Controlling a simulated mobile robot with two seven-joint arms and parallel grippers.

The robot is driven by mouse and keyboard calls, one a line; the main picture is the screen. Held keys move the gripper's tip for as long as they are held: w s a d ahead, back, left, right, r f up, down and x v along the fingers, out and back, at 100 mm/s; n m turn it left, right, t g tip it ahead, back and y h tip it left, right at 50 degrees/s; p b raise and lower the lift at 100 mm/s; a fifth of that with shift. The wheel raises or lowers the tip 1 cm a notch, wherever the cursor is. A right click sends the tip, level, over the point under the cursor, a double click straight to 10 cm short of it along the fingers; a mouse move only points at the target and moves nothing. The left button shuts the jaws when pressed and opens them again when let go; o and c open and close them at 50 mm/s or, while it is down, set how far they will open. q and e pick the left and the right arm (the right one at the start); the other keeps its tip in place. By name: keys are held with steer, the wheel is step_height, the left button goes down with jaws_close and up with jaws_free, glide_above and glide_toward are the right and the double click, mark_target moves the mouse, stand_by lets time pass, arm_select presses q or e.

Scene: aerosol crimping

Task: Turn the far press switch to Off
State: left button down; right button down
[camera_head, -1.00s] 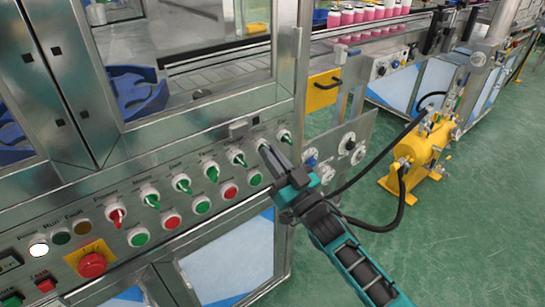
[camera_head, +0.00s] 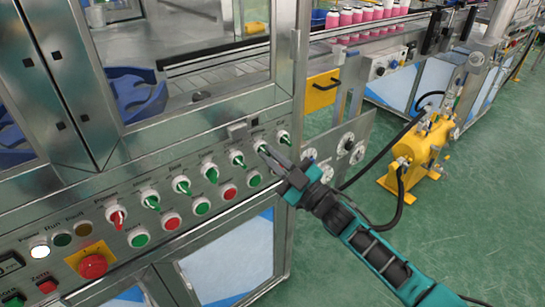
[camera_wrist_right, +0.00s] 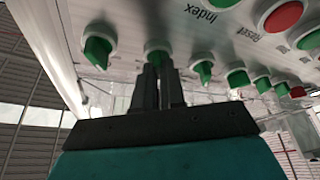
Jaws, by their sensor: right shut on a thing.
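The machine's front panel (camera_head: 190,197) carries a slanting row of green switch knobs and one red knob. My right gripper (camera_head: 264,151) reaches the row's far end from the lower right. In the right wrist view its fingers (camera_wrist_right: 158,72) are shut on a green switch knob (camera_wrist_right: 157,49), the second from the row's far end. That knob is mostly hidden by the fingertips, so its pointing angle cannot be told. The end switch (camera_head: 283,136) stands free beside it; it also shows in the wrist view (camera_wrist_right: 97,50). The label of the held switch is not readable. My left gripper is not in view.
Green and red push buttons (camera_head: 229,191) sit just below the knobs. A red emergency stop (camera_head: 93,265) is at lower left. A yellow tank (camera_head: 420,150) with black hoses stands right; green floor lies open.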

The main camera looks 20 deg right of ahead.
stand_by(0.3)
steer(key=c, duration=1.2)
jaws_free()
steer(key=v, duration=1.3)
